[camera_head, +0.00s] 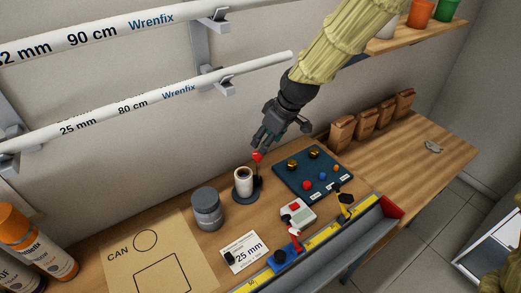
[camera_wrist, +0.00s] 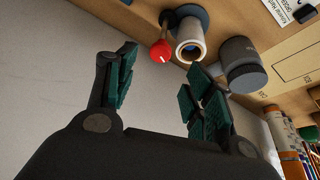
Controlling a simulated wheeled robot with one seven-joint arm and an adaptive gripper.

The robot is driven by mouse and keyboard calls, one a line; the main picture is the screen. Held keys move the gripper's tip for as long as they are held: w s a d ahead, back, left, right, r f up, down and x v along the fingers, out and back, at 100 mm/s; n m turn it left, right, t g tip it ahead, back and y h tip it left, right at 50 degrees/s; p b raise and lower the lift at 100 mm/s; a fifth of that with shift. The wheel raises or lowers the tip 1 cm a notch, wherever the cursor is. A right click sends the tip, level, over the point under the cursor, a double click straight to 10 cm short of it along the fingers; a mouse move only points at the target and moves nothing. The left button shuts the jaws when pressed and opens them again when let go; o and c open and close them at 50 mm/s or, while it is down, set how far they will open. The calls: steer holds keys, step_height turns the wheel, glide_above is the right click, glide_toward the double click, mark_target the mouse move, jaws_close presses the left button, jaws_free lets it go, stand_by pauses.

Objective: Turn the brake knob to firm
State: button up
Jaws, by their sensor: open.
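A red knob (camera_head: 257,156) with a white mark shows just below my gripper (camera_head: 266,143), beside a white roll (camera_head: 243,181) on a dark round base. In the wrist view, the red knob (camera_wrist: 161,51) sits on a short stem next to the white roll (camera_wrist: 188,46), and its white mark is visible. My gripper (camera_wrist: 158,78) is open and empty. Its two green-padded fingers are apart, with the knob ahead of and between them, not touching in that view. Any "firm" label is not readable.
A grey can (camera_head: 206,209) stands left of the roll. A dark board (camera_head: 312,175) with brass fittings and coloured knobs lies to the right. A white pipe (camera_head: 150,105) runs along the wall near my arm. Paper bags (camera_head: 368,123) line the wall.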

mark_target(258, 154)
steer(key=shift+p+x, duration=1.2)
steer(key=shift+x, duration=2.7)
steer(key=c, duration=1)
